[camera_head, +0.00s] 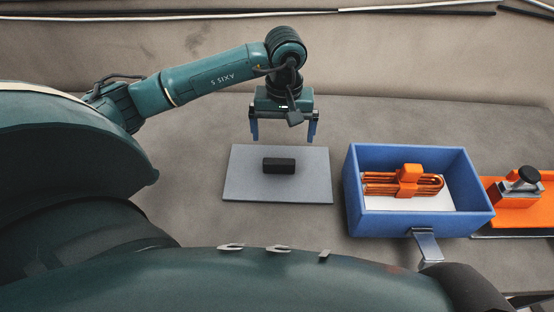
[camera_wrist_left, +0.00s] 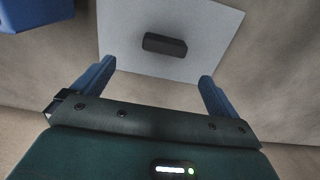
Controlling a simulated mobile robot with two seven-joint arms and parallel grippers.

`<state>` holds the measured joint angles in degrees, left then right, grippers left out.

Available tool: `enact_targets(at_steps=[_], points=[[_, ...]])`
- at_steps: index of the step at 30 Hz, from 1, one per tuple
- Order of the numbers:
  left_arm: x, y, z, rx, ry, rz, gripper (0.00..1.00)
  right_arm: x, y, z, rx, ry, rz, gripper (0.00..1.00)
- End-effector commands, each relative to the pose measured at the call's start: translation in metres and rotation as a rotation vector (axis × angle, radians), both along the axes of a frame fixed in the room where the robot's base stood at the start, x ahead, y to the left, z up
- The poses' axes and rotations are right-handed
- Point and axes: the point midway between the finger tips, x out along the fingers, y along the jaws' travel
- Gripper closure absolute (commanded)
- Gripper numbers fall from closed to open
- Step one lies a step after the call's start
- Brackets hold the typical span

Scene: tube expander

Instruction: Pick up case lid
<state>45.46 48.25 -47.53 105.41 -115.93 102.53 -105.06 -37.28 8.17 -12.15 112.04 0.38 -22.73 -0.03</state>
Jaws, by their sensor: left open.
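The case lid (camera_head: 245,185) is a flat grey panel with a black block-shaped handle (camera_head: 279,166) on top. It lies flat on the surface, left of the blue case (camera_head: 420,222). My left gripper (camera_head: 283,138) points down with its two blue fingers apart and empty. It is over the far edge of the lid, behind the handle in the head view. In the left wrist view the lid (camera_wrist_left: 215,35) and handle (camera_wrist_left: 165,44) lie beyond the open fingertips (camera_wrist_left: 157,70), and nothing is between the fingers. My right gripper is not in view.
The open blue case holds an orange tool (camera_head: 408,182) on a white base. A metal latch (camera_head: 427,245) hangs at its front. An orange tray (camera_head: 535,212) with a black-knobbed device (camera_head: 520,188) stands at the right. Cables run along the back. The surface left of the lid is clear.

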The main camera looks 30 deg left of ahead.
Motion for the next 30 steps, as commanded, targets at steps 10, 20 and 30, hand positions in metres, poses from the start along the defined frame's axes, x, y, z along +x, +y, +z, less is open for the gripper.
enact_targets(at_steps=[10,20,30], points=[[-0.001,0.0,-0.052,-0.002,0.001,0.002,0.02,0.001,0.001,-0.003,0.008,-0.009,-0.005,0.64],[-0.01,0.003,-0.094,-0.003,0.003,0.002,0.02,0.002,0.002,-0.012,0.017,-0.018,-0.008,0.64],[-0.009,0.004,-0.104,-0.001,0.0,0.001,0.02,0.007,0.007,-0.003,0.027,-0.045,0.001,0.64]])
